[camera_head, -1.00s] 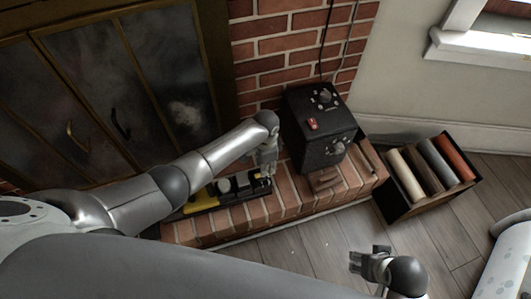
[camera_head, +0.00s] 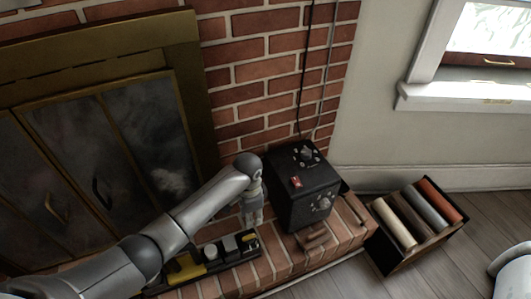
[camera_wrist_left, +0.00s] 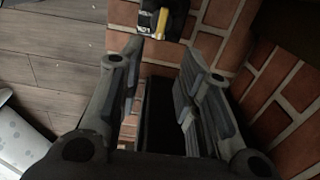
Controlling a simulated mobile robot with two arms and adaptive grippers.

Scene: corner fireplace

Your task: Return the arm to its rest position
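My left arm reaches in from the lower left in the head view. Its gripper (camera_head: 253,218) points down over the right part of a black tray (camera_head: 215,262) on the brick hearth. In the left wrist view the two fingers of the left gripper (camera_wrist_left: 162,65) stand wide apart. A dark shape (camera_wrist_left: 160,115) shows between and beyond them; I cannot tell whether they touch it. A black item with a yellow part (camera_wrist_left: 162,22) lies beyond the fingertips. My right gripper is not in view.
A black box with knobs and a red switch (camera_head: 302,185) stands on the hearth (camera_head: 280,265), just right of the left gripper. A crate of coloured rolls (camera_head: 375,240) is on the floor further right. Fireplace doors (camera_head: 100,150) stand behind my left arm. A window (camera_head: 470,50) is upper right.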

